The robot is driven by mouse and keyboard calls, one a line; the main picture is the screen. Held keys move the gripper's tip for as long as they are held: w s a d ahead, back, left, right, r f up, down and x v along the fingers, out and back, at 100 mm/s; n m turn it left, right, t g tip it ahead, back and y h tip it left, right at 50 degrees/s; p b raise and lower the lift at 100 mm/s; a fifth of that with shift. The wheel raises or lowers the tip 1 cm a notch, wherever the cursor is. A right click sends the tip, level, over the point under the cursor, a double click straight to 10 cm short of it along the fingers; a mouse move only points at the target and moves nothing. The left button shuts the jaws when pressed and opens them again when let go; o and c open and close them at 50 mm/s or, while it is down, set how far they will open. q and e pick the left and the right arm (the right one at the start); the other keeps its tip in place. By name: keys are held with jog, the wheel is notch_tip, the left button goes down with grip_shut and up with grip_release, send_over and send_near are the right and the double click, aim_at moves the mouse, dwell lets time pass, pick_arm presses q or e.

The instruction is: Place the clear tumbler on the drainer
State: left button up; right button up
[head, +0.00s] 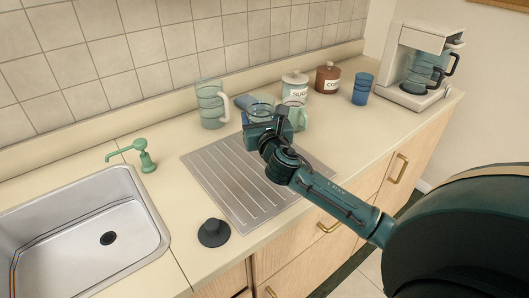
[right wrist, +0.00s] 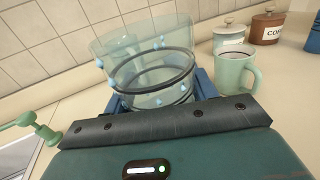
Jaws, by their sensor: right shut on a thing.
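The clear tumbler (right wrist: 150,88), see-through with dark bands and pale blue dots, stands between the blue fingers of my right gripper (right wrist: 158,100) in the right wrist view. In the head view it (head: 262,106) is partly hidden by the right gripper (head: 267,124), which is shut on it. The drainer (head: 218,180) is a grey ribbed metal plate on the counter beside the sink. The gripper and tumbler appear at the drainer's far right edge; the gap below them is hidden. My left gripper is not in view.
A clear pitcher (head: 210,105) stands behind the drainer. A pale green mug (head: 297,114), sugar jar (head: 295,86), brown jar (head: 328,78), blue cup (head: 362,89) and coffee maker (head: 418,70) stand rightward. The sink (head: 75,225) and dark stopper (head: 214,232) are left and front.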

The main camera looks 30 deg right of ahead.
notch_tip(320, 180, down, 8)
jog(key=shift+a+r+b, duration=0.1)
jog(key=shift+b, duration=0.8)
jog(key=shift+f, duration=0.2)
jog(key=o, duration=1.2)
jog(key=shift+s+r, duration=0.1)
jog(key=shift+s, duration=0.1)
jog(key=v, duration=1.1)
jog(key=shift+s+a, duration=0.15)
jog(key=shift+s, duration=0.15)
